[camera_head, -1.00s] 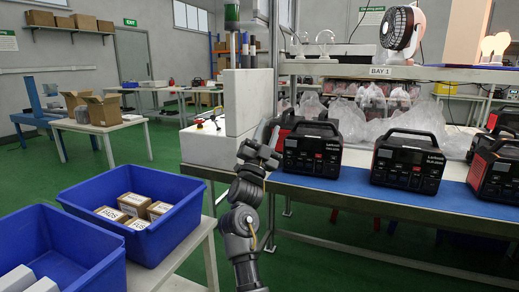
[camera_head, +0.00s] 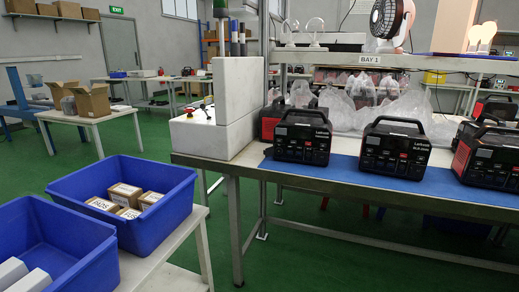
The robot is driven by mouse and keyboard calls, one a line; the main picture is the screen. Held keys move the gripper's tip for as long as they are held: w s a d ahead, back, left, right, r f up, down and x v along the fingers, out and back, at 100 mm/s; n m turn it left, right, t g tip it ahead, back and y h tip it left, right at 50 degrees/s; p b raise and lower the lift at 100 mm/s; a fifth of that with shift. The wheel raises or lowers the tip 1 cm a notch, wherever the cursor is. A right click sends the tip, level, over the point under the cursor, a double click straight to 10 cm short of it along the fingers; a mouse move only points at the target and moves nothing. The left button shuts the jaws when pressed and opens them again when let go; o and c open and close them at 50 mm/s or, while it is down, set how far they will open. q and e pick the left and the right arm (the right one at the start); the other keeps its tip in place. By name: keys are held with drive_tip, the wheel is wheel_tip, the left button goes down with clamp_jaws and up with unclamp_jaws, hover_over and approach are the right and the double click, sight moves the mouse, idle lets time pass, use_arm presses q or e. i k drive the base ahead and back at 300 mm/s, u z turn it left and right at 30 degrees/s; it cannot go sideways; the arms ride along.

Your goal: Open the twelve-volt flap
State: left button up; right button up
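Several black power stations with top handles stand on the blue mat of the workbench. One power station (camera_head: 302,143) is at the left end of the row. A second power station (camera_head: 394,151) is in the middle, with "Larkwell"-like lettering on its front. A third power station (camera_head: 488,160) is at the right, turned at an angle with an orange-red side. Their fronts face me, with small panels and a red patch. The twelve-volt flap is too small to make out on any of them. Neither of my grippers is in view.
The workbench has a blue mat (camera_head: 360,181) and a shelf marked BAY 1 (camera_head: 369,58) above, holding a fan (camera_head: 391,20). Plastic bags (camera_head: 350,95) lie behind the stations. A blue bin (camera_head: 150,228) with small boxes stands at lower left. Green floor (camera_head: 330,260) is open in front.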

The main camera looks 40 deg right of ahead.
sight(268, 151)
drive_tip(key=k, duration=0.5)
drive_tip(key=z, duration=0.6)
drive_tip(key=i, duration=1)
drive_tip(key=z, duration=0.2)
